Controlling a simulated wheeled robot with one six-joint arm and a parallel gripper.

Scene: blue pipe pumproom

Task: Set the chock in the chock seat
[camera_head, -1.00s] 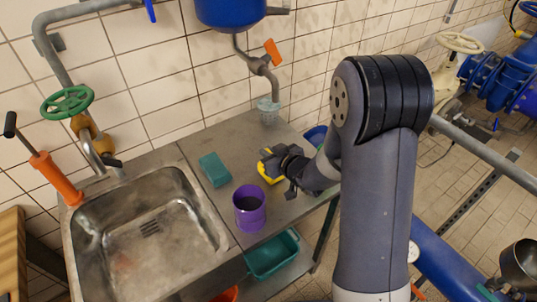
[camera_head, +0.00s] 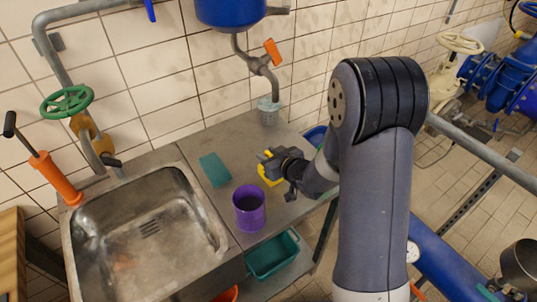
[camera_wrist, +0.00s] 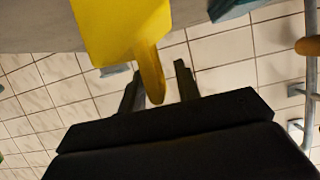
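The yellow chock (camera_head: 270,177) is at the right part of the grey counter, partly hidden behind my gripper (camera_head: 271,160). In the wrist view the chock (camera_wrist: 112,22) shows as a broad yellow body with a narrow tongue. The tongue reaches between the two dark fingers of my gripper (camera_wrist: 159,75), with a visible gap to the right finger. The fingers stand apart and do not look closed on it. I cannot pick out the chock seat for certain in either view.
A purple cup (camera_head: 249,210) stands just left of and in front of my gripper. A teal block (camera_head: 214,169) lies behind it. A metal sink (camera_head: 150,228) is on the left. A pale cup (camera_head: 268,112) is under the tap. A teal bin (camera_head: 272,258) sits below the counter.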

